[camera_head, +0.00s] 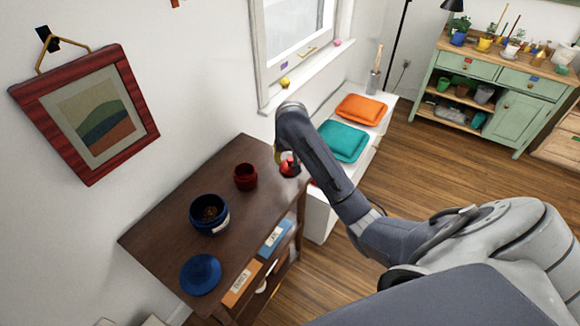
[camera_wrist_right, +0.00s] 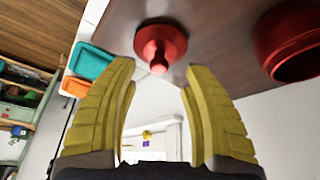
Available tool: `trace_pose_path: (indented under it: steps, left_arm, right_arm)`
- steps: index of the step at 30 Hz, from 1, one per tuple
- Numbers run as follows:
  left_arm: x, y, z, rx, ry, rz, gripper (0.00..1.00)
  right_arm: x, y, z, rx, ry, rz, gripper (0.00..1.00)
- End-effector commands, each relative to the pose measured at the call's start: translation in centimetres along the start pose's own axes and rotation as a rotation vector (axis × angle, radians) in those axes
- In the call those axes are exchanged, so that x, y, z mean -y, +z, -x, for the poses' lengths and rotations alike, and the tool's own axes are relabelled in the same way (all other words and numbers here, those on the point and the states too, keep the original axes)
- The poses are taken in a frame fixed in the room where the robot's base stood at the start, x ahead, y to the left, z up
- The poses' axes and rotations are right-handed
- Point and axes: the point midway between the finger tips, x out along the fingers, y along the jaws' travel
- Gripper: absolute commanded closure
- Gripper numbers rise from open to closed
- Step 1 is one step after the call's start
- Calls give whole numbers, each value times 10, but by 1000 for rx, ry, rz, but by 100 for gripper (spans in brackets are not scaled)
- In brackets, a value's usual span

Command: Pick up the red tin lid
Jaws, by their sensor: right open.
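The red tin lid (camera_head: 290,169) lies on the dark wooden cabinet top near its right end, partly hidden by my right arm. In the right wrist view the lid (camera_wrist_right: 172,34) is a round red disc with its knob pointing toward the camera. My right gripper (camera_wrist_right: 159,76) is open, its two yellow fingers on either side of the knob's line, with nothing held between them. In the head view only a bit of its yellow fingers (camera_head: 278,153) shows beside the lid. A red tin (camera_head: 245,177) stands left of the lid and also shows in the wrist view (camera_wrist_right: 292,40).
A blue pot (camera_head: 209,214) with dark contents and a blue lid (camera_head: 201,274) are further along the cabinet top (camera_head: 160,237). A white bench with a teal cushion (camera_head: 342,141) and an orange cushion (camera_head: 361,109) stands beyond. A white wall runs behind the cabinet.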

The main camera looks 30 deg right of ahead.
Motion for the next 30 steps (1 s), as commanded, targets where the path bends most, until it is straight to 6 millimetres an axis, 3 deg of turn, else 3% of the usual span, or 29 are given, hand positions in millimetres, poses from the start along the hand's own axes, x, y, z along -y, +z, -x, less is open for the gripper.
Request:
trace_pose_path:
  steps: [10, 23, 30]
  left_arm:
    - [0, 0, 0, 0, 0, 0, 56]
    - [0, 0, 0, 0, 0, 0, 56]
    - [0, 0, 0, 0, 0, 0, 56]
  right_arm:
    - [-2, 0, -32, 1, 2, 0, 52]
    - [-1, 1, -38, 0, 0, 0, 51]
    - [-1, 1, -38, 0, 0, 0, 79]
